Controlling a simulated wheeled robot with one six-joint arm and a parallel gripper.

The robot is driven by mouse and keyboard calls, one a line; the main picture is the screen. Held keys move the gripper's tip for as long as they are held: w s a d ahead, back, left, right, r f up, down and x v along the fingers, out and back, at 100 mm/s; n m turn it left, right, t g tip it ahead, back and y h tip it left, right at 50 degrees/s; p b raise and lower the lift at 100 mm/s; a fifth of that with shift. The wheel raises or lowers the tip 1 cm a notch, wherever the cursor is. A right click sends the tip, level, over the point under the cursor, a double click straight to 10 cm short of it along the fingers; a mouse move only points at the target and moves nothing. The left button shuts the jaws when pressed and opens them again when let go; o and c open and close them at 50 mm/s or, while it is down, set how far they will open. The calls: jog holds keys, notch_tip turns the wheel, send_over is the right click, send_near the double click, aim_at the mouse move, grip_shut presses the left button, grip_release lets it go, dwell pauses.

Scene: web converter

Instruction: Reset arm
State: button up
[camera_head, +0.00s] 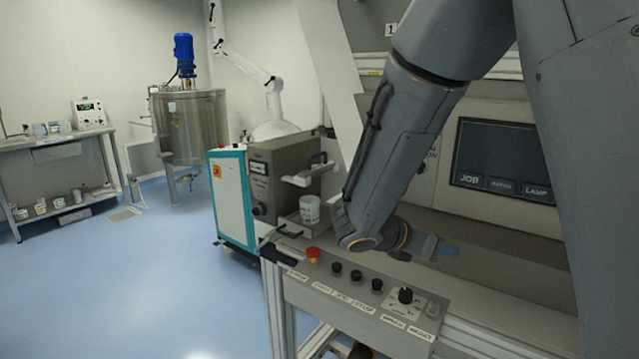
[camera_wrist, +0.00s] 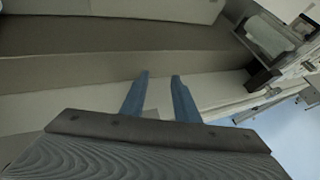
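My arm reaches down from the upper right in the head view, in front of the web converter. Nothing is held.
The control panel (camera_head: 345,307) has a red button (camera_head: 313,254), black knobs and a rotary switch (camera_head: 405,295). A dark screen (camera_head: 505,160) is at right. A white cup (camera_head: 309,208) stands in the grey device left of my arm. Open blue floor (camera_head: 130,280) lies at left.

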jog(key=s+d+f+m+g+y, duration=0.1)
jog(key=s+f+m+g+y, duration=0.15)
jog(key=s+m, duration=0.3)
jog(key=s+f+m+g+y, duration=0.1)
jog(key=s+f+m+g, duration=0.25)
jog(key=s, duration=0.25)
jog(key=s+a+f+m+y, duration=0.4)
jog(key=s+a+m+y, duration=0.2)
jog(key=m, duration=1)
jog(key=shift+s+a+t+y, duration=0.2)
jog(key=shift+a+t+y, duration=0.2)
jog(key=shift+a+y, duration=0.35)
jog(key=shift+d, duration=0.15)
